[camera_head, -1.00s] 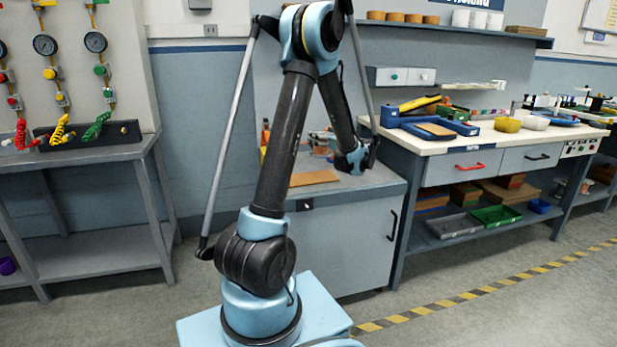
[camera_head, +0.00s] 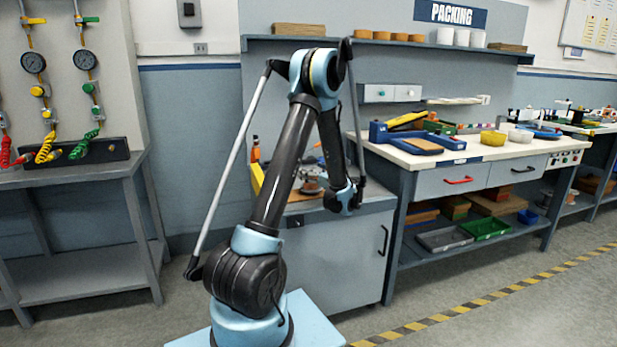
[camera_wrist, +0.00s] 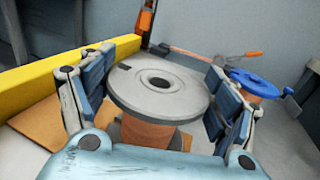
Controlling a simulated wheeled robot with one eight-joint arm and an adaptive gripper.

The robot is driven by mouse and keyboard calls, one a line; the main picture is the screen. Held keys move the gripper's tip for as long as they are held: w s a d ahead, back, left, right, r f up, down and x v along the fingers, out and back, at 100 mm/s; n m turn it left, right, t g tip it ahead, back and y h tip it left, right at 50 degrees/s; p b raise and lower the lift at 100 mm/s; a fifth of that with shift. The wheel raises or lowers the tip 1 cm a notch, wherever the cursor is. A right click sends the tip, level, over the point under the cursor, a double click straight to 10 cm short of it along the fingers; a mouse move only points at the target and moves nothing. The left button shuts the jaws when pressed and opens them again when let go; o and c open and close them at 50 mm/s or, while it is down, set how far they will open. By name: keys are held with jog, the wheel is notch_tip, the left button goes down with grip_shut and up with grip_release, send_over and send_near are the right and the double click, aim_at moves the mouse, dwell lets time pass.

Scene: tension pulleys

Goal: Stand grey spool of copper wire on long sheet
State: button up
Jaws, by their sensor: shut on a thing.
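The grey spool of copper wire (camera_wrist: 158,90) is upright between the fingers of my gripper (camera_wrist: 160,100) in the wrist view. My gripper is shut on it, with a finger pad at each side of its grey top flange. Copper windings show under the flange; its lower end is hidden. A flat brown sheet (camera_wrist: 42,128) lies below and to the left, partly covered by the finger. I cannot tell whether the spool touches it. In the head view my gripper (camera_head: 343,203) is low over the grey cabinet's front edge.
A yellow bar (camera_wrist: 40,88) lies left of the gripper. A blue spool with copper wire (camera_wrist: 258,84) and an orange-handled tool (camera_wrist: 252,54) are at the right and back. The grey cabinet (camera_head: 340,255) stands beside the packing bench (camera_head: 400,155).

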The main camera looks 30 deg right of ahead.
jog(key=shift+f, duration=0.55)
jog(key=shift+f, duration=0.1)
jog(key=o, duration=1.6)
jog(key=shift+o, duration=0.2)
jog(key=s, duration=0.4)
jog(key=s+d, duration=0.1)
jog(key=s, duration=0.6)
jog(key=shift+s+d, duration=0.2)
jog(key=shift+s, duration=0.2)
jog(key=shift+s, duration=0.15)
